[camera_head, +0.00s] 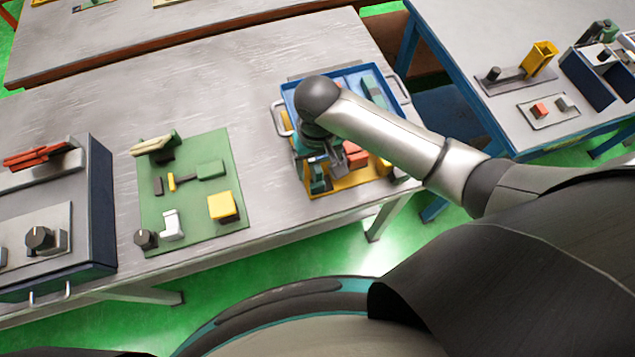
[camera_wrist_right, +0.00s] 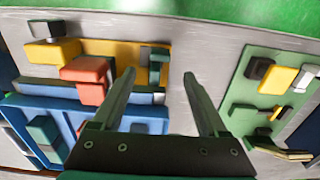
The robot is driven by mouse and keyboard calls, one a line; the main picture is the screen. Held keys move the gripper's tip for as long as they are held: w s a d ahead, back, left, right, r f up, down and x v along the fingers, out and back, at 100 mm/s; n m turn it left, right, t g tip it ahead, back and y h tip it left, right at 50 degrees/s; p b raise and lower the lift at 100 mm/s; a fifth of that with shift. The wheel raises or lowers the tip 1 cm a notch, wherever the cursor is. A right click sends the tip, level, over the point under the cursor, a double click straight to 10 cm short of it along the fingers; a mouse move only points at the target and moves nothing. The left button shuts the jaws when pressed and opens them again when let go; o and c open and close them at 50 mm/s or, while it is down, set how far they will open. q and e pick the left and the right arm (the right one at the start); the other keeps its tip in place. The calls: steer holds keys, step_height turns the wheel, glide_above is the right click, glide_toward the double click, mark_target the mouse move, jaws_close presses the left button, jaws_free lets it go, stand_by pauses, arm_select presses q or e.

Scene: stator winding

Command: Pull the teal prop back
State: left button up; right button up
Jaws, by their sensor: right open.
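The teal prop (camera_head: 318,182) stands at the left side of the yellow plate (camera_head: 345,190), at the front of the blue tray. In the right wrist view the teal prop (camera_wrist_right: 156,68) shows on the plate's edge, between the lines of my fingers. My right gripper (camera_head: 328,160) is over the yellow plate, partly hidden by my own arm. Its two fingers (camera_wrist_right: 159,76) are spread apart with nothing gripped between them. I cannot tell whether a finger touches the prop. My left gripper is not in view.
A green mat (camera_head: 190,235) with several parts lies to the left, with bare table between. A dark blue box (camera_head: 102,200) stands further left.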

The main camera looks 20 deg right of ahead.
mark_target(318, 184)
step_height(318, 184, down, 9)
steer(key=shift+f+b, duration=0.15)
steer(key=shift+b, duration=0.6)
jaws_close()
stand_by(1.0)
